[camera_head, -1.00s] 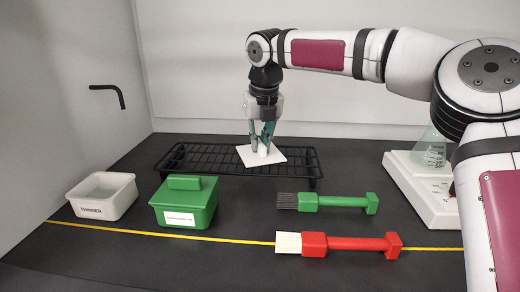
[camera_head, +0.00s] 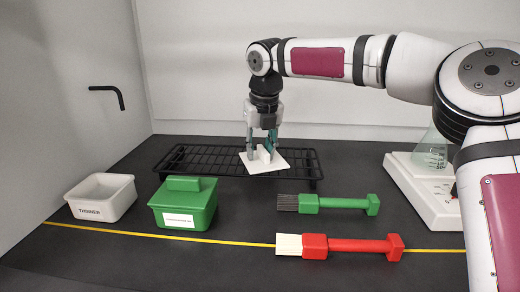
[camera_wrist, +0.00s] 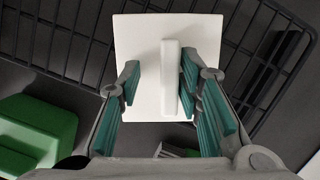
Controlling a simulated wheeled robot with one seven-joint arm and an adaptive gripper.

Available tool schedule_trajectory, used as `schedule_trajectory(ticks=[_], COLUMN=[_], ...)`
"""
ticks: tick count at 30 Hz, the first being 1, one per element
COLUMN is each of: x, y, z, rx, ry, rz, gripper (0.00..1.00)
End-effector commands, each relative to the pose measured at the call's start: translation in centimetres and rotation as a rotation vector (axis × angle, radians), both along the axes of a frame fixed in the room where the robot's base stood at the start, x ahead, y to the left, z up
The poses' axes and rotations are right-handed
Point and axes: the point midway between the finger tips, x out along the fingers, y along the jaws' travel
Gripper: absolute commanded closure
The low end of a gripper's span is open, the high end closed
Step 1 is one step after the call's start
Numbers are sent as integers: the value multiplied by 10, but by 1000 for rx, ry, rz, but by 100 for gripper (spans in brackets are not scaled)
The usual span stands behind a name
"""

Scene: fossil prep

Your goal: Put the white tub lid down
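The white tub lid (camera_head: 280,164) is a flat square plate with an upright bar handle (camera_wrist: 170,75). It lies on the black wire rack (camera_head: 200,164), and in the wrist view its plate (camera_wrist: 138,35) covers part of the rack bars. My gripper (camera_head: 262,153) is open, its teal-padded fingers on either side of the handle. In the wrist view a clear gap shows between the left finger and the handle; the right finger is close beside it, and contact is unclear. The white tub (camera_head: 99,211), labelled THINNER, stands uncovered at the left.
A green lidded tub (camera_head: 184,220) stands in front of the rack's left part. A green brush (camera_head: 330,204) and a red brush (camera_head: 340,246) lie to its right. A white device (camera_head: 425,190) with a flask stands at the right. Dark counter is free between them.

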Motion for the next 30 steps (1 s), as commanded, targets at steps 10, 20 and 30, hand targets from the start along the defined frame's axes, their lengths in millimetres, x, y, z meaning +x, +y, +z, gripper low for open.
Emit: schedule_trajectory(ticks=[10, 20, 30], x=[-11, -25, -28], y=[-3, -8, -9], z=[52, 108, 120], rx=[3, 1, 0], ry=[-3, -1, 0], rz=[-1, 0, 0], gripper=[67, 67, 67])
